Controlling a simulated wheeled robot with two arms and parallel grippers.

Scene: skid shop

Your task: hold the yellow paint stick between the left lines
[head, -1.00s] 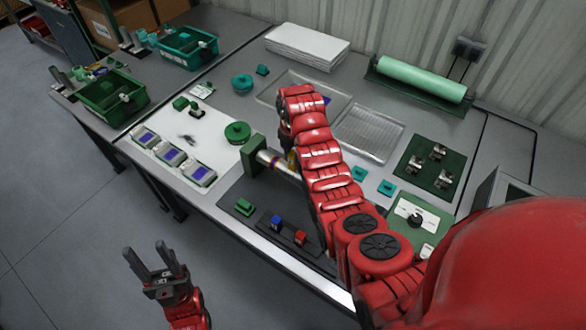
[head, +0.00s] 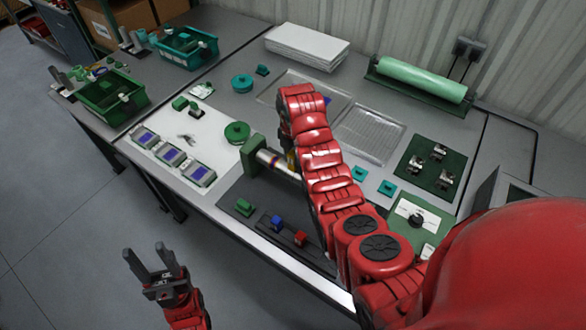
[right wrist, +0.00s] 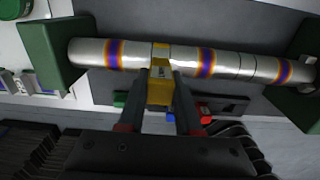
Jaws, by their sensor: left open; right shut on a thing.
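The yellow paint stick (right wrist: 160,92) is clamped between the two fingers of my right gripper (right wrist: 164,100) in the right wrist view. Its far end is at the silvery pipe (right wrist: 224,62), over a yellow patch between two thin dark lines; I cannot tell if it touches. Another pair of thin lines is further right on the pipe. In the head view my right arm hides most of the pipe (head: 268,157) and the right gripper; a bit of yellow (head: 291,160) shows beside the arm. My left gripper (head: 154,265) is open and empty, off the bench's front edge.
Green supports (right wrist: 48,52) hold the pipe's ends. A blue block (head: 277,223), a red block (head: 300,238) and a green block (head: 244,207) sit on the dark mat in front. Several meters (head: 172,156) and a green round piece (head: 237,132) lie left of the pipe.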

